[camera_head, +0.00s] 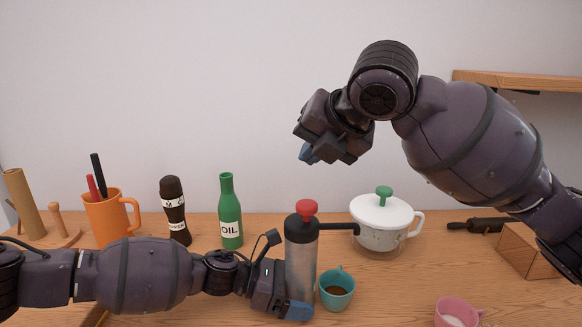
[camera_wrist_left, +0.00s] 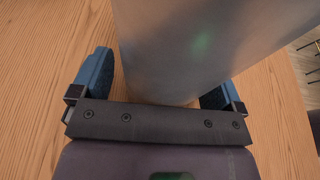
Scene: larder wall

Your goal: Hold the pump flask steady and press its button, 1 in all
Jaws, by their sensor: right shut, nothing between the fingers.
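The pump flask (camera_head: 301,262) stands upright on the wooden counter, grey with a black collar, a red button (camera_head: 307,209) on top and a black spout pointing right. My left gripper (camera_head: 290,308) is low at the flask. In the left wrist view, its blue fingers are spread wide on both sides of the flask body (camera_wrist_left: 175,50), with a narrow gap visible at the left finger; contact on the right is hidden. My right gripper (camera_head: 308,154) is shut and empty, in the air well above the button.
A teal cup (camera_head: 337,288) stands under the spout, close to the flask. A white lidded pot (camera_head: 381,225) is behind right, a pink cup (camera_head: 457,312) front right. The green oil bottle (camera_head: 230,214), dark pepper mill (camera_head: 174,210) and orange mug (camera_head: 107,215) stand left.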

